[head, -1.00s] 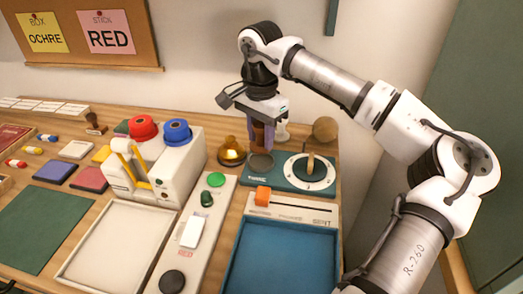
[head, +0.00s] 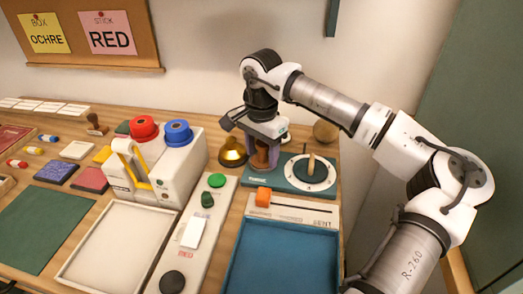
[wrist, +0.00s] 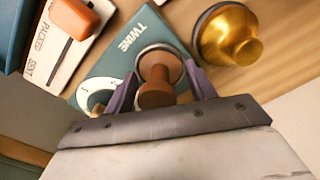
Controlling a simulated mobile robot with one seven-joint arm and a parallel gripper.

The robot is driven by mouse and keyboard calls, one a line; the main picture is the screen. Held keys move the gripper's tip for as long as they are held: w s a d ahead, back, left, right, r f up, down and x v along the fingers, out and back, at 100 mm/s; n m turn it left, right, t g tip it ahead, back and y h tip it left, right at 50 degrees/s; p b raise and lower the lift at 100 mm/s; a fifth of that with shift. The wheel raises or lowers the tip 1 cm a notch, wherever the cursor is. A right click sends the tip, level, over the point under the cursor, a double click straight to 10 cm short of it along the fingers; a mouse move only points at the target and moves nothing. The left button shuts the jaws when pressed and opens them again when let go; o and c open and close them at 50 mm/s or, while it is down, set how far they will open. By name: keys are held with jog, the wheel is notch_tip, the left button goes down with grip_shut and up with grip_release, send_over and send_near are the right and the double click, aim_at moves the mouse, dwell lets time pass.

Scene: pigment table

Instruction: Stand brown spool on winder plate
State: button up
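The brown spool (head: 261,156) stands on the round grey winder plate (wrist: 152,47) at the left of the teal TWINE base (head: 288,186). In the wrist view the spool (wrist: 157,93) looks upright, with its near end facing the camera. My gripper (head: 264,161) is lowered around it. Its purple fingers (wrist: 162,72) are on either side of the spool and look spread, with a visible gap on the right. In the head view the fingers partly hide the spool and plate.
A brass bell-shaped object (head: 232,152) stands close to the left of the gripper. A dial with a wooden peg (head: 311,168) is right of the plate. A wooden ball (head: 325,131) is behind. An orange block (head: 263,197) and blue tray (head: 283,258) are in front.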

aim_at(262, 143)
notch_tip(262, 143, up, 12)
jog(key=shift+r, duration=0.2)
dwell(0.4)
dwell(1.0)
